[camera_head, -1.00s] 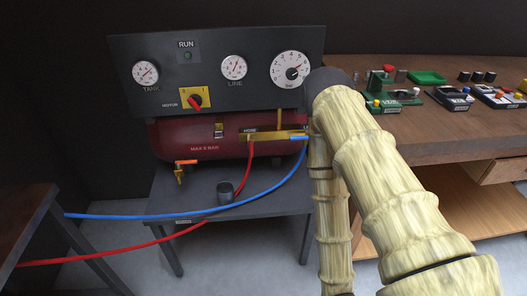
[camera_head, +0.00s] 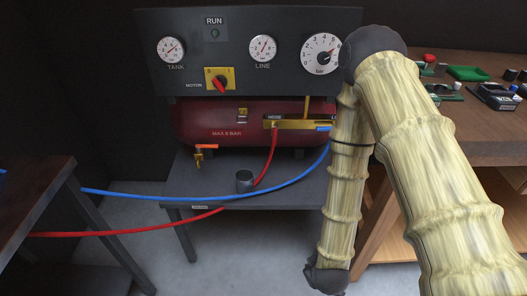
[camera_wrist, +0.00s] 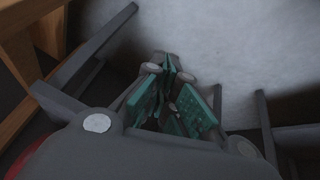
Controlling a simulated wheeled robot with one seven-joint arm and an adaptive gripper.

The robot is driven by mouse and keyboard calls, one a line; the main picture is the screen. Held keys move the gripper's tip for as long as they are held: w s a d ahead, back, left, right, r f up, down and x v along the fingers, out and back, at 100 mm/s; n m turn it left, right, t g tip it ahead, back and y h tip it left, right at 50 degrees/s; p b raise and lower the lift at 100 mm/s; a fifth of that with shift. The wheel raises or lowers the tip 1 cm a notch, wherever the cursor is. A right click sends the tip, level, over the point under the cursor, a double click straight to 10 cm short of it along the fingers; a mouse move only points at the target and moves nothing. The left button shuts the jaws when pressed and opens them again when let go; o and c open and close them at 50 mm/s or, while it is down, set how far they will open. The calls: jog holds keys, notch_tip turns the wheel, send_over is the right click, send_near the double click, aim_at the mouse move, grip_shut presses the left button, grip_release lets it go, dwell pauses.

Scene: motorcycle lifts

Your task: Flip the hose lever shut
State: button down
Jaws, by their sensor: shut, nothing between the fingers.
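The red compressor tank (camera_head: 225,134) sits under a dark gauge panel (camera_head: 290,22). A brass manifold (camera_head: 292,121) labelled HOSE runs along its upper right. The red hose (camera_head: 267,160) drops from its HOSE end, and a blue piece (camera_head: 323,128) shows at its right end, partly behind my arm. I cannot make out a separate hose lever. An orange-red lever (camera_head: 206,146) lies level on a brass valve (camera_head: 198,157) at the tank's lower left. My gripper (camera_wrist: 172,78), with teal finger pads, is shut and empty, over grey floor in the wrist view. It is outside the head view.
The blue hose (camera_head: 225,198) runs left from the manifold. A grey cup (camera_head: 244,180) stands on the compressor's table (camera_head: 180,185). A wooden bench (camera_head: 470,145) with small devices and a green tray (camera_head: 468,73) is at right. A dark table (camera_head: 35,200) is at left.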

aim_at(275, 136)
jog(key=w+a+r+n+t+b, duration=0.3)
jog(key=w+a+r+n, duration=0.15)
jog(key=w, duration=0.55)
jog(key=w+a+r+n+t+b, duration=0.3)
jog(key=w+a+r, duration=0.3)
jog(key=r, duration=0.4)
jog(key=w+a+r+n+t+h+b, duration=0.1)
jog(key=w+a+r+n+t+b, duration=0.3)
jog(key=a+r, duration=0.5)
jog(key=w+r+n+t, duration=0.1)
jog(key=w+t, duration=0.1)
jog(key=shift+a+r+t, duration=0.15)
jog(key=shift+a+t, duration=0.15)
jog(key=w+d+b, duration=0.2)
jog(key=w+d, duration=0.2)
jog(key=w, duration=0.6)
jog(key=shift+w+d+b, duration=0.25)
jog(key=shift+w+b, duration=0.05)
jog(key=shift+b, duration=0.05)
